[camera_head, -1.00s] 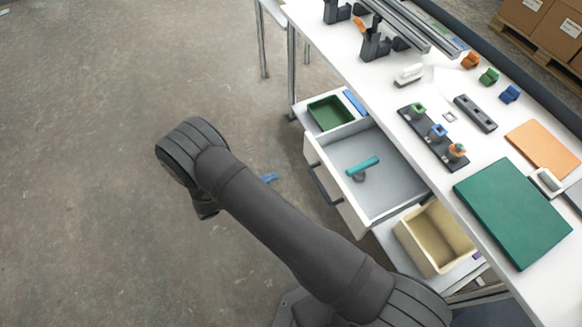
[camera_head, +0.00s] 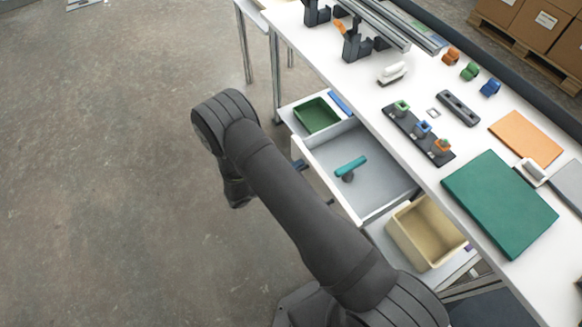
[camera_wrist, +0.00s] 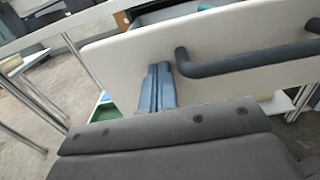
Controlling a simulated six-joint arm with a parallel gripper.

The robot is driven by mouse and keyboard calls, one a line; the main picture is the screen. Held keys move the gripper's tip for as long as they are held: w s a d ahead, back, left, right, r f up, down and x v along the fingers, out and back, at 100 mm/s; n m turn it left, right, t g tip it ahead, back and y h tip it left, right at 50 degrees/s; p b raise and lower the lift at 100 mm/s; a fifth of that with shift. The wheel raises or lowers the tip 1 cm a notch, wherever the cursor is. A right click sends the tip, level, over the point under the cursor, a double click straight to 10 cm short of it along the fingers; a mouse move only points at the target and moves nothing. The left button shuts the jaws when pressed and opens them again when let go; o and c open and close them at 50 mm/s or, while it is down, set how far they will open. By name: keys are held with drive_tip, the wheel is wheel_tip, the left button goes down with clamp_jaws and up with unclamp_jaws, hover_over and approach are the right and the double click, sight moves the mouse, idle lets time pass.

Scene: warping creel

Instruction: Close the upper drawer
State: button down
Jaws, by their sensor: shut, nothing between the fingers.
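The upper drawer (camera_head: 388,184) stands open under the white table, with a teal T-shaped piece (camera_head: 350,167) inside. Its white front panel (camera_wrist: 125,52) and dark bar handle (camera_wrist: 245,62) fill much of the wrist view. My gripper (camera_wrist: 158,80) is shut and empty, its blue fingers together at the front panel, just left of the handle's left end. I cannot tell whether the fingertips touch the panel. In the head view, my arm hides most of the handle, and only a bit of blue finger (camera_head: 298,165) shows beside the drawer front.
A green tray (camera_head: 317,114) sits on a shelf left of the drawer, and a beige bin (camera_head: 425,234) on one to its right. The tabletop above holds a green board (camera_head: 500,204), an orange board (camera_head: 526,138) and a dark peg block (camera_head: 418,134). The floor left is clear.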

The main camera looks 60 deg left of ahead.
hover_over(350, 148)
drive_tip(key=shift+w, duration=0.55)
drive_tip(key=shift+w+a+r, duration=0.1)
idle(0.5)
drive_tip(key=s, duration=1.4)
drive_tip(key=shift+s, duration=0.4)
drive_tip(key=shift+w, duration=0.1)
drive_tip(key=w, duration=1.3)
drive_tip(key=shift+w, duration=0.25)
drive_tip(key=shift+s, duration=0.15)
